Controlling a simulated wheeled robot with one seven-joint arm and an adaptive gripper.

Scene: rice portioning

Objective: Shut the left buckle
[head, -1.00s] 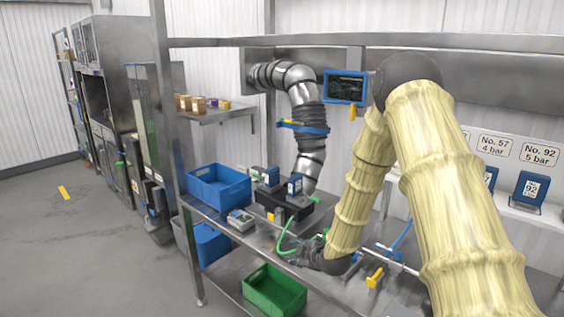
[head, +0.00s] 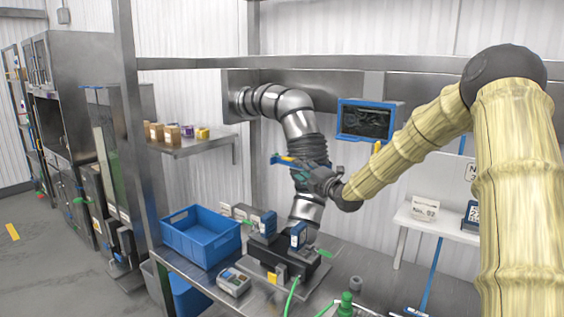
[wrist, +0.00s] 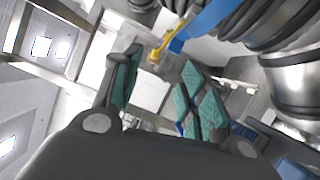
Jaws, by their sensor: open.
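The blue collar (head: 315,163) wraps the ribbed metal duct, and the left buckle (head: 286,159), a yellow lever, is on its left side. In the wrist view the yellow lever (wrist: 163,45) stands out from the blue band (wrist: 206,22). My gripper (head: 297,172) is in front of the collar, close below the buckle in the picture. In the wrist view my gripper (wrist: 162,68) is open, with teal pads on both sides and nothing held. The lever shows just beyond the fingertips; I cannot tell whether it touches them. The collar's far side is hidden.
A blue-framed screen (head: 366,120) hangs right of the duct. Below stand a dark machine (head: 270,255) with blue units and a blue crate (head: 203,238) on the steel bench (head: 205,276). A steel post (head: 130,130) rises at left.

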